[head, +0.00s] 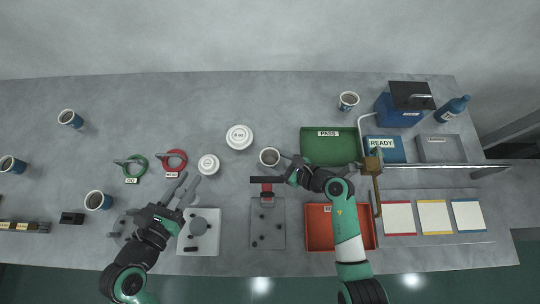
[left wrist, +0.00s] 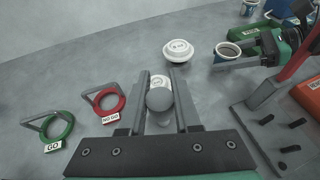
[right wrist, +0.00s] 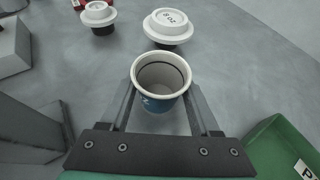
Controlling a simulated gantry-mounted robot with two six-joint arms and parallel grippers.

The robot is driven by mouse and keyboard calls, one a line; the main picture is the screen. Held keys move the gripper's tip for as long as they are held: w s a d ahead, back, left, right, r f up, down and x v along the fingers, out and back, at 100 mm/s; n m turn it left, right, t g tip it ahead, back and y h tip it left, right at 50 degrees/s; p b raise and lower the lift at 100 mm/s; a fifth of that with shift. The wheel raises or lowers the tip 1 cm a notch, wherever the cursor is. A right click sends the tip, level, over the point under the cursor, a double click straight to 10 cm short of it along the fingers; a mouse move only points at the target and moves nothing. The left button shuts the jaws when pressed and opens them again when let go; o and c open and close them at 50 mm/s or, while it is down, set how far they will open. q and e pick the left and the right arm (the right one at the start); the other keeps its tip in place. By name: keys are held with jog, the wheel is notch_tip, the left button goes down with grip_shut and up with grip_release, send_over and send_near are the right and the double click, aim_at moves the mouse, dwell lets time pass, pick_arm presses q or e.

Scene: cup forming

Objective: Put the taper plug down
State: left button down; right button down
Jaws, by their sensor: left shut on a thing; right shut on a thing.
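My left gripper (head: 187,180) is shut on a grey, round-ended thing that I take as the taper plug. In the left wrist view the plug (left wrist: 159,100) shows between the fingers; its lower part is hidden. A small white-topped piece (head: 208,165) stands on the table just past the fingertips, and a larger one (head: 239,137) stands farther back. My right gripper (head: 286,161) is shut on a blue and white paper cup (head: 270,157). The right wrist view shows the cup (right wrist: 161,80) upright and open-topped between the fingers.
A green ring (head: 137,167) and a red ring (head: 174,160) lie left of the white-topped pieces. A white plate (head: 205,245) and a grey fixture (head: 267,235) stand in front. A green PASS tray (head: 330,147) and an orange tray (head: 318,240) are at right.

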dwell(0.4)
pick_arm(q)
jog(key=w+d+r+m+g+h, duration=0.2)
jog(key=w+d+m+g+h, duration=0.3)
jog(key=d, duration=0.6)
jog(key=w+d+r+m+g+h, duration=0.1)
jog(key=w+d+r+m+h, duration=0.2)
jog(key=w+d, duration=0.55)
jog(key=d+f, duration=0.1)
jog(key=f, duration=0.2)
jog(key=s+f, duration=0.1)
jog(key=f, duration=0.2)
jog(key=s+d+f, duration=0.1)
jog(key=f, duration=0.3)
jog(key=shift+s+d+f, duration=0.1)
jog(key=shift+d, duration=0.25)
jog(key=c, duration=0.6)
grip_release()
jog(key=shift+f, duration=0.1)
